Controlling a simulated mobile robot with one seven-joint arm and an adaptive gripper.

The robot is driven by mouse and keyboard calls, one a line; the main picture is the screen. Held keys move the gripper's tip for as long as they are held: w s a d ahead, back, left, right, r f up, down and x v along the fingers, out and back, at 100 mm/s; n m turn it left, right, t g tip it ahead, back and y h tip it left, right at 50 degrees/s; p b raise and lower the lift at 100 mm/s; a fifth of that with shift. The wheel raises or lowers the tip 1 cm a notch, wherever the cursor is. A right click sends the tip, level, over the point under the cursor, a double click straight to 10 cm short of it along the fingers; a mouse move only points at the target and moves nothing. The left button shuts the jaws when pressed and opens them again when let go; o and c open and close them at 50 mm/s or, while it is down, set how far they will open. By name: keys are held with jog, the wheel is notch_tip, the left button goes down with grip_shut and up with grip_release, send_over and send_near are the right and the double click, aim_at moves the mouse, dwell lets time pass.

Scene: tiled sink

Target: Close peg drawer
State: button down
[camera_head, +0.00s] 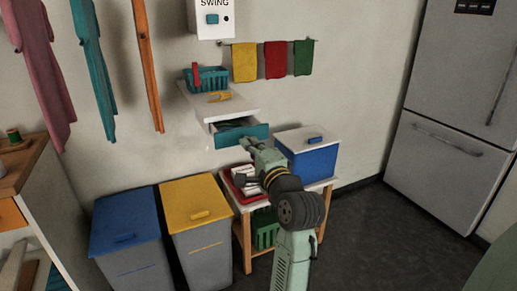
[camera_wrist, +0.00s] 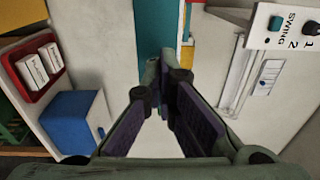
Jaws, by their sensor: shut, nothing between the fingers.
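The peg drawer has a teal front (camera_head: 241,136) and hangs under a white wall shelf (camera_head: 222,108). It stands pulled out, and some dark contents show inside it. My gripper (camera_head: 250,143) is shut and empty, with its tips just in front of the drawer's lower front. In the wrist view my fingertips (camera_wrist: 165,58) overlap the teal front (camera_wrist: 156,25). Whether they touch it I cannot tell. The fingers hide part of the front.
Below stands a small table with a red tray (camera_head: 243,184) and a blue box (camera_head: 308,155). A blue-lidded bin (camera_head: 124,219) and a yellow-lidded bin (camera_head: 195,202) stand left. A teal basket (camera_head: 205,80) sits on the shelf. The floor at right is clear.

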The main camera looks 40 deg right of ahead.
aim_at(242, 136)
jog(key=p+x, duration=0.1)
jog(key=x, duration=0.6)
jog(key=shift+w+f, duration=0.1)
jog(key=shift+w, duration=0.3)
jog(key=shift+a, duration=0.1)
jog(key=shift+p, duration=0.3)
